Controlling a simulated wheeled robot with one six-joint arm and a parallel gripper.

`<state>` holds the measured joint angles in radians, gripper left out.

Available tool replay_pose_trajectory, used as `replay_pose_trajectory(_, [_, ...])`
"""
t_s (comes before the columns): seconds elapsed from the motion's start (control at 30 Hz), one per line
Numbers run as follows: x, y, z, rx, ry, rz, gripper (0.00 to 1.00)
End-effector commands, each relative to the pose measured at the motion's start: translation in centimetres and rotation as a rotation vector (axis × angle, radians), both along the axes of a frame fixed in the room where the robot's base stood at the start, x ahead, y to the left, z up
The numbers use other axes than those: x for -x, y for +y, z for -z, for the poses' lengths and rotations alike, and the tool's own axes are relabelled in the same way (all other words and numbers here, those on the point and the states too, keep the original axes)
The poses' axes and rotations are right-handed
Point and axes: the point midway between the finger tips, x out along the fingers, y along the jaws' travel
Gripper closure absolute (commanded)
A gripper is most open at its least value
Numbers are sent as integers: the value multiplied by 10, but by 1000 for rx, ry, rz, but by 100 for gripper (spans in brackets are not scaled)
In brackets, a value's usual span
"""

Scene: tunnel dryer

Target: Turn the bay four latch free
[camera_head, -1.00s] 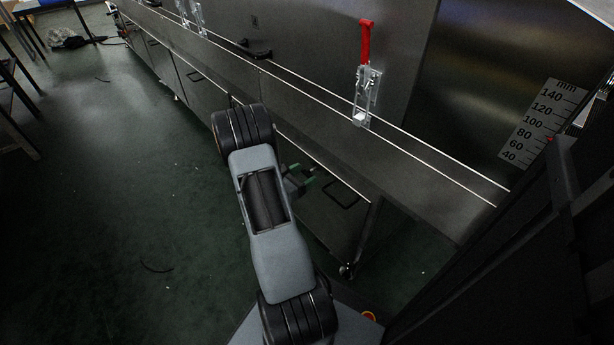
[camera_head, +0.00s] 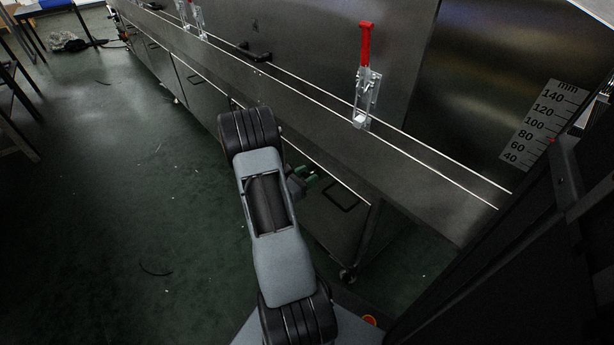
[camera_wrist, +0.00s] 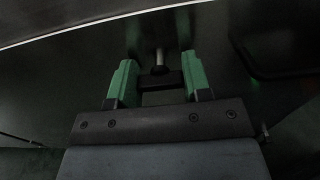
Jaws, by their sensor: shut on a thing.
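My gripper (camera_wrist: 160,83) has two green fingers, and they are shut on a short dark crossbar, which I take to be the latch handle (camera_wrist: 160,80). A pale metal stem runs from the bar to the dark panel face behind it. The bar lies level across the gap in the wrist view. In the head view my gripper (camera_head: 306,180) is small beside the cabinet front, below the long ledge. The latch is hidden or too small to tell there. No bay number is legible.
Cabinet doors with dark pull handles (camera_head: 341,201) run along the front. A millimetre scale (camera_head: 542,125) is at the right. The green floor (camera_head: 110,220) at left is mostly clear.

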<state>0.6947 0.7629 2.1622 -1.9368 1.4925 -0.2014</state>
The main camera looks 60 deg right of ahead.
Motion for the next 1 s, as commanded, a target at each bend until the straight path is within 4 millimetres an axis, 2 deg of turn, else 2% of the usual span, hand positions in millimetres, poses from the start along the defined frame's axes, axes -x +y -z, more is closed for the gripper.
replay_pose_trajectory(0.27, [1, 0, -1, -8, 20, 2, 79])
replay_pose_trajectory(0.47, [1, 0, -3, -39, 110, 2, 79])
replay_pose_trajectory(1.0, [1, 1, -3, -196, 581, 2, 79])
